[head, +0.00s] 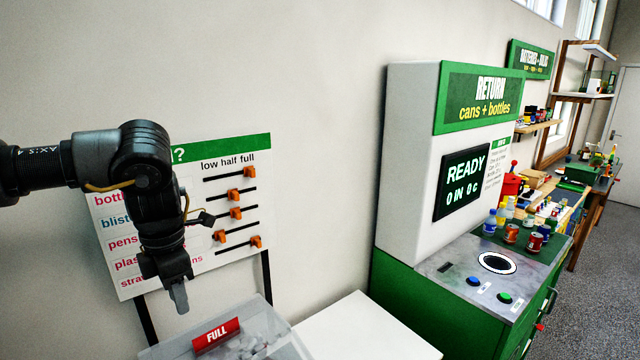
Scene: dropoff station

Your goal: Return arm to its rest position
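My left arm comes in from the left edge and bends down in front of the slider board (240,165). My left gripper (180,298) points down, apart from the clear bin (278,322) below and to its right. I see its grey fingertips nearly edge-on, so whether they are apart or together does not show. Nothing is visibly held in it. The arm hides part of the board's title and labels. My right arm and gripper are out of view.
The bin bears a red FULL sign (216,334). A white surface (365,335) lies to its right. A green-and-white return machine (412,150) reads READY, with several cans and bottles on its counter. A cluttered workbench (590,182) stands beyond. Grey floor (605,270) is clear at right.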

